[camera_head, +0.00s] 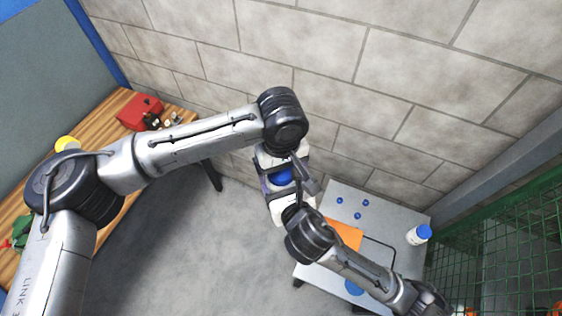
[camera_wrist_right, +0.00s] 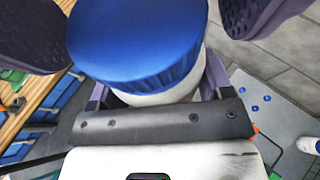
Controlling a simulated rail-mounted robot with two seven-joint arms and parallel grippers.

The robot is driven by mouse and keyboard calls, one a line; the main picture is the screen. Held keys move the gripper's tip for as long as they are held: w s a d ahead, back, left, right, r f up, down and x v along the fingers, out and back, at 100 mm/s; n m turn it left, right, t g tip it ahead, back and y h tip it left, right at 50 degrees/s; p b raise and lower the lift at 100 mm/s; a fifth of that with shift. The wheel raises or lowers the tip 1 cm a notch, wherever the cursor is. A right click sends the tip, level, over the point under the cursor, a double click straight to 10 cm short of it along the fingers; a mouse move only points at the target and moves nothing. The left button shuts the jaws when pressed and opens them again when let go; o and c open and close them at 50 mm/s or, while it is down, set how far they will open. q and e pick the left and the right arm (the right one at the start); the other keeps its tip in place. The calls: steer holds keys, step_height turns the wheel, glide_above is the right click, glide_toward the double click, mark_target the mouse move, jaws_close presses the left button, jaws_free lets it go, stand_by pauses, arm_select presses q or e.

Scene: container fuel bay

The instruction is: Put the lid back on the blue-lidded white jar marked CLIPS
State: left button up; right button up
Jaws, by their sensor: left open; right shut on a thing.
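A white jar (camera_wrist_right: 160,96) is held up off the table by my right gripper (camera_wrist_right: 155,88), whose purple fingers are shut on its sides. A blue lid (camera_wrist_right: 138,40) covers the jar's top; I cannot tell if it is fully seated. In the head view the lid (camera_head: 280,177) shows between my two wrists. My left gripper (camera_head: 275,172) is open above the jar. In the right wrist view its purple fingertips stand apart on either side of the lid. No CLIPS marking is visible on the held jar.
A grey table (camera_head: 385,213) carries another blue-lidded white jar (camera_head: 418,235), small blue pieces (camera_head: 358,215), an orange sheet (camera_head: 345,234) and a blue disc (camera_head: 354,287). A wooden bench (camera_head: 100,118) with a red box (camera_head: 139,111) is at left. Green mesh (camera_head: 490,250) borders the right.

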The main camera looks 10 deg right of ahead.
arm_select(q)
steer(key=c, duration=0.9)
steer(key=o, duration=1)
steer(key=shift+r, duration=0.1)
steer(key=shift+r, duration=2.2)
steer(key=shift+o, duration=0.2)
steer(key=shift+o, duration=0.8)
